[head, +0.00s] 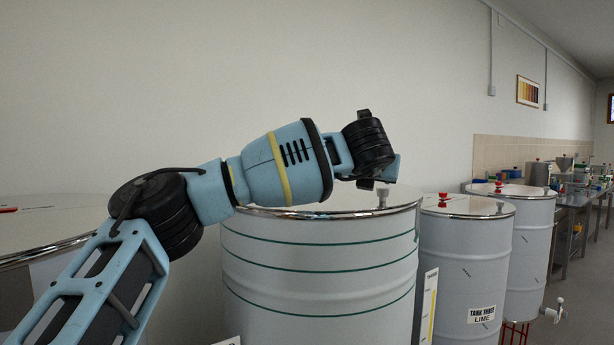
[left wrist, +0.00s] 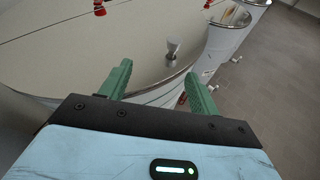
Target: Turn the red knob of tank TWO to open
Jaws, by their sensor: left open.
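The large white tank (head: 320,270) with green bands stands mid-picture in the head view. Only a sliver of its label shows at the bottom edge, so I cannot read its number. Its lid (left wrist: 60,60) fills much of the left wrist view. A red knob-like part (left wrist: 99,8) shows at the top edge there, partly cut off, beyond my fingers. A grey fitting (left wrist: 172,50) stands upright near the lid's rim. My left gripper (left wrist: 158,69) is open and empty, with green fingers apart near the rim. My left arm hides part of the lid in the head view. My right gripper is out of view.
Tank THREE LIME (head: 465,265) stands close on the right with its own red knob (head: 443,198). Another white tank (head: 525,235) stands beyond it. A further tank's lid (head: 50,225) is at the left. A bench (head: 580,192) with equipment lies far right. Floor shows at right.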

